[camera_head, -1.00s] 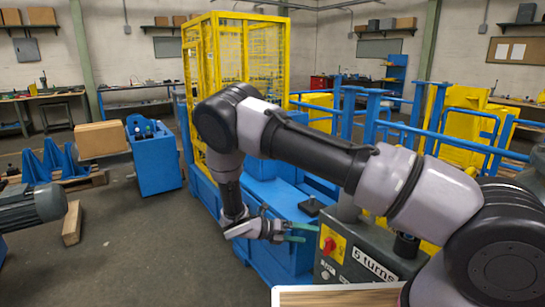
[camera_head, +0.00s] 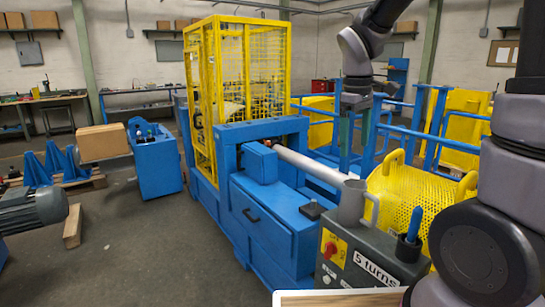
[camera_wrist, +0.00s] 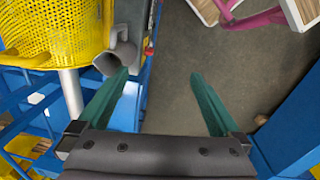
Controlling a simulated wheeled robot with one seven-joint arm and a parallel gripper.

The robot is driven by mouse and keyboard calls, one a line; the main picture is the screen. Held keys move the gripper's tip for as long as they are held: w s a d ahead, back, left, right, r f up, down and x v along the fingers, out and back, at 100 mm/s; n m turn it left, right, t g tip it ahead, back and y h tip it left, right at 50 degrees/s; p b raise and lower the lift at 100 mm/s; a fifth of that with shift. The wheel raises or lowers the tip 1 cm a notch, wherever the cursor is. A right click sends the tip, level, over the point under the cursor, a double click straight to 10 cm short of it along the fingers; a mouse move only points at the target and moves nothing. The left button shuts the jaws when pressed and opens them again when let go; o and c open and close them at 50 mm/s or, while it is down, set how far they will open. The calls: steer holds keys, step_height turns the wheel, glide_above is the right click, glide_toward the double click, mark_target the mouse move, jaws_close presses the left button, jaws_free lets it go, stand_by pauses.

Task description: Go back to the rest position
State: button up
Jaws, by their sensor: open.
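My gripper (camera_head: 356,138) is raised at the upper right of the head view and points down, above and behind the blue machine (camera_head: 268,222). Its teal fingers are spread wide in the wrist view (camera_wrist: 160,88), with nothing between them but the grey floor beyond. The dark grey control box (camera_head: 365,255) with a red knob and the label "5 turns" stands in front and below, apart from the gripper.
A yellow perforated guard (camera_head: 405,200) and blue railings (camera_head: 433,135) stand right of the machine. A pale shaft (camera_head: 312,168) runs out from the machine. A yellow mesh cage (camera_head: 240,85) rises behind. Open floor (camera_head: 140,245) lies at the left.

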steer(key=s+d+r+m+t+y, duration=0.2)
steer(key=s+d+r+m+t, duration=0.2)
steer(key=s+r+m, duration=0.7)
steer(key=m+t, duration=0.1)
steer(key=t, duration=0.1)
steer(key=shift+s+r+t+y, duration=0.25)
steer(key=shift+s+t+y, duration=0.05)
steer(key=shift+s+y, duration=0.1)
